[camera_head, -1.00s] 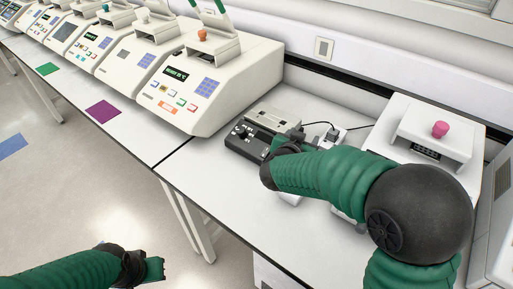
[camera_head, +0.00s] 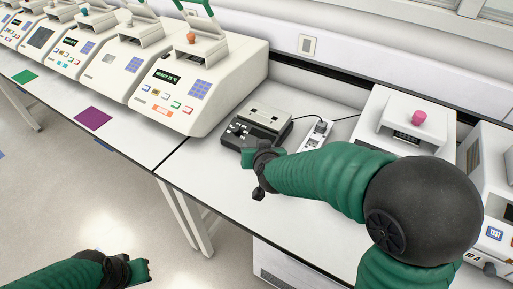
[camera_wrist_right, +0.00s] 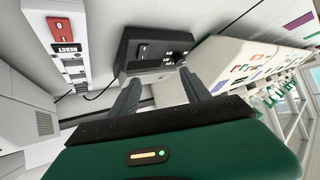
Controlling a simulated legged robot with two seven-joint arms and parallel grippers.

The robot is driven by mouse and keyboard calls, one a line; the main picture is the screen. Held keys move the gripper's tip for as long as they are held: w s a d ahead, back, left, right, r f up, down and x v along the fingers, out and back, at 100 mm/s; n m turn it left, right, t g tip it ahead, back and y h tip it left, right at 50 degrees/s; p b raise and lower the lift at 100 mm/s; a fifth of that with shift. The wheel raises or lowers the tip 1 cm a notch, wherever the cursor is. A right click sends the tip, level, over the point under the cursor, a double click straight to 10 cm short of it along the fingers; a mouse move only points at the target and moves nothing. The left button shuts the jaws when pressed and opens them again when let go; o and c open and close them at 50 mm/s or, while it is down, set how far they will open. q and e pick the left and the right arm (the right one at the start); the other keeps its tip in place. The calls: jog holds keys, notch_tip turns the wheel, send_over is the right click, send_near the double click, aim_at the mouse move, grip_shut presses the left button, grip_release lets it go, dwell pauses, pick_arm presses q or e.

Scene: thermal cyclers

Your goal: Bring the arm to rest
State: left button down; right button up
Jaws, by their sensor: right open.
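My right arm is green with a black wrist. Its gripper (camera_head: 254,176) is open and empty, over the front part of the bench near the small black-and-grey control box (camera_head: 257,124). In the right wrist view the two grey fingers of the right gripper (camera_wrist_right: 160,92) stand apart, with the control box (camera_wrist_right: 152,50) beyond them and nothing between them. My left gripper (camera_head: 138,271) hangs low at the bottom left, out in front of the bench; its jaws are too small to read.
A row of white thermal cyclers, the nearest one (camera_head: 198,85) with its lid raised, stands along the wall. A power strip (camera_head: 317,135) and a white machine with a pink knob (camera_head: 419,117) stand to the right. A purple mat (camera_head: 93,118) lies on the left bench.

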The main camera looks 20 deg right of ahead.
jog(key=s+f+n+g, duration=0.1)
jog(key=s+f, duration=0.1)
jog(key=s, duration=0.1)
jog(key=s+a+f+g+y, duration=0.1)
jog(key=s+f+g, duration=0.1)
jog(key=s, duration=0.2)
jog(key=s+a+f+n+g+y, duration=0.1)
jog(key=s+f, duration=0.2)
jog(key=s, duration=0.1)
jog(key=shift+s+n, duration=0.25)
jog(key=shift+n, duration=0.05)
jog(key=s+d+f+g, duration=0.1)
jog(key=s, duration=0.2)
jog(key=s+f+g, duration=0.1)
jog(key=s, duration=0.3)
jog(key=s+d+f+g, duration=0.1)
jog(key=s+g, duration=0.1)
jog(key=s, duration=0.1)
jog(key=shift+s+d+f+n, duration=0.2)
jog(key=shift+s+d+n, duration=0.1)
jog(key=shift+s+n, duration=0.1)
jog(key=shift+w, duration=0.25)
jog(key=shift+a, duration=0.1)
